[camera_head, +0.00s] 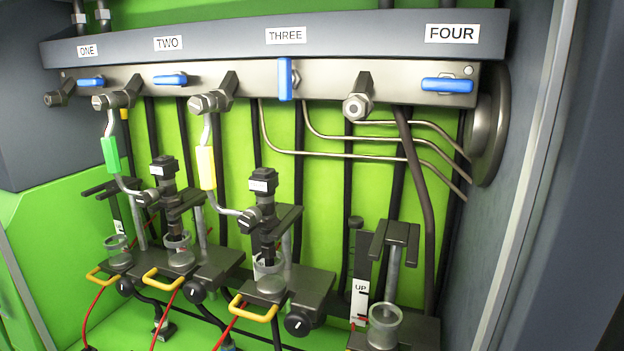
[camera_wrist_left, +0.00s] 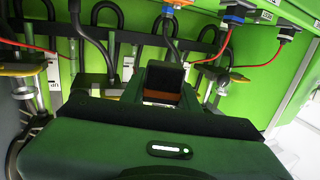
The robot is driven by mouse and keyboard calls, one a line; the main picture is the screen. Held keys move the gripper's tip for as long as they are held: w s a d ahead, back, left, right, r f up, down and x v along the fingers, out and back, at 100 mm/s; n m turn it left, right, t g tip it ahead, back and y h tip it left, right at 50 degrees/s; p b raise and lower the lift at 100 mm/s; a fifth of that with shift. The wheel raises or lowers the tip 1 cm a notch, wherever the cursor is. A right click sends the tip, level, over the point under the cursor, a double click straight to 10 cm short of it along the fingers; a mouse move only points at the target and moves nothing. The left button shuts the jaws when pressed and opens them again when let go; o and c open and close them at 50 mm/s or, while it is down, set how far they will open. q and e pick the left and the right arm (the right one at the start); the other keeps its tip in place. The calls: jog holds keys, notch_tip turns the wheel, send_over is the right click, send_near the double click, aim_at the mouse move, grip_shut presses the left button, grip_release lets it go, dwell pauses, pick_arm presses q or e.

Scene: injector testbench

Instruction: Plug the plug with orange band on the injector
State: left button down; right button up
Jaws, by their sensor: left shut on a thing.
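Neither gripper shows in the head view. In the left wrist view, my left gripper (camera_wrist_left: 160,105) is shut on a dark plug with an orange-brown band (camera_wrist_left: 162,97). In the head view, two dark injectors with small white labels stand in the clamps under TWO and THREE: one left injector (camera_head: 163,170) and one right injector (camera_head: 263,183). Each is upright and joined to a bent pipe. I cannot tell from these views how the held plug lies relative to either injector.
A rail with blue valve handles (camera_head: 447,85) runs across the top; the handle under THREE is upright. The clamp under FOUR (camera_head: 395,235) has no injector.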

pick_arm(q)
jog(key=w+d+m+g+h, duration=0.1)
jog(key=w+d+m+h, duration=0.3)
jog(key=w, duration=0.7)
jog(key=d+h, duration=0.2)
jog(key=shift+d+b, duration=0.4)
notch_tip(320, 180, down, 9)
jog(key=b, duration=0.2)
jog(key=shift+b, duration=0.35)
jog(key=shift+f, duration=0.3)
jog(key=shift+f, duration=0.1)
